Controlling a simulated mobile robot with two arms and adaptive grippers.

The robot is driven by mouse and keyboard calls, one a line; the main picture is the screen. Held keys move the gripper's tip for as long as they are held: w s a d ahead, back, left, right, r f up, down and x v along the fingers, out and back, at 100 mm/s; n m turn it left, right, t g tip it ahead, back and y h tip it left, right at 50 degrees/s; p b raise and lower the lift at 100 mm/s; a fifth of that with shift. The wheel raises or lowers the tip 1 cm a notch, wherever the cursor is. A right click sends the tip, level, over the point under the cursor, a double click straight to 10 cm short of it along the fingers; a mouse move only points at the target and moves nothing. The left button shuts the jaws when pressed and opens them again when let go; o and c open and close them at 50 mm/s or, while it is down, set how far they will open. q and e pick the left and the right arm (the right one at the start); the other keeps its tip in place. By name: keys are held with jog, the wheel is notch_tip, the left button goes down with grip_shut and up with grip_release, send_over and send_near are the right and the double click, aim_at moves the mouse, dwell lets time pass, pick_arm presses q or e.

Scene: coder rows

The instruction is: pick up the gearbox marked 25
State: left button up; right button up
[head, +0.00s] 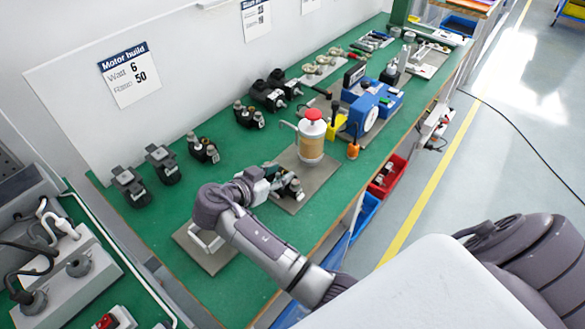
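Several dark and silver gearbox-like units stand in a row on the green bench. One (130,186) is at the near left, another (162,163) is beside it, and others (203,148), (248,114) and (268,95) stand farther along. The markings are too small to read, so I cannot tell which is marked 25. My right gripper (265,184) is over the bench, close to a small dark and silver unit (291,187) on a grey mat (290,203). Its fingers are hard to make out, and I cannot tell if it touches that unit. My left gripper is not in view.
A red-capped jar (311,140) stands just beyond my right gripper. A blue machine (371,100) is farther along the green bench (150,225). A grey fixture (75,270) is at the lower left. A "Motor build" sign (130,75) hangs behind. Red bin (388,177) sits below the bench edge.

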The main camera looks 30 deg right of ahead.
jog(key=shift+f, duration=0.1)
jog(key=shift+a, duration=0.1)
jog(key=shift+c, duration=1)
jog(key=c, duration=0.3)
grip_shut()
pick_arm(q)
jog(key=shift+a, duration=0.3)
pick_arm(e)
jog(key=shift+r, duration=0.2)
